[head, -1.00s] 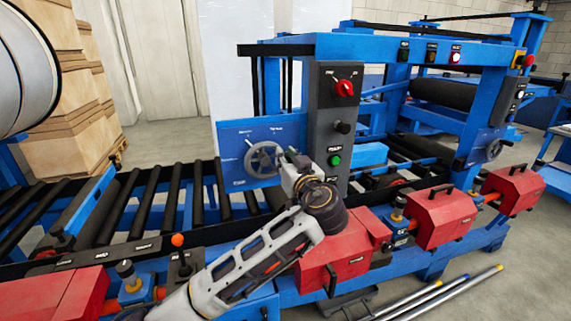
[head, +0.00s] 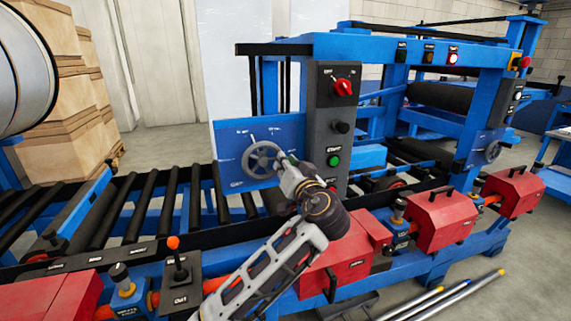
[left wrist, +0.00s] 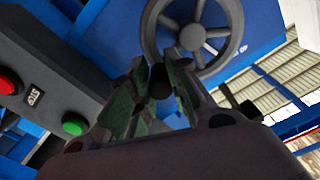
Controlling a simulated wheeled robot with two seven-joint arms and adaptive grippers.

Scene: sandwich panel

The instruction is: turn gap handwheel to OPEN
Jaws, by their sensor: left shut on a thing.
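The grey spoked gap handwheel (head: 262,158) sits on a blue panel (head: 232,178) left of the dark control column. Small white marks run above the wheel, too small to read. My left gripper (head: 287,168) reaches up to the wheel's lower right side. In the left wrist view the wheel (left wrist: 194,36) stands just beyond my left gripper (left wrist: 160,75). Its fingers are closed around a dark round grip (left wrist: 159,82) at the wheel's rim. My own wrist hides part of the wheel's right side in the head view. My right gripper is out of view.
The control column (head: 325,125) carries a red knob (head: 343,87) and a green button (head: 334,160), close to my left wrist. Red boxes (head: 440,218) line the front rail. A lever with an orange ball (head: 173,242) stands left of my arm. Black rollers (head: 140,205) lie behind.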

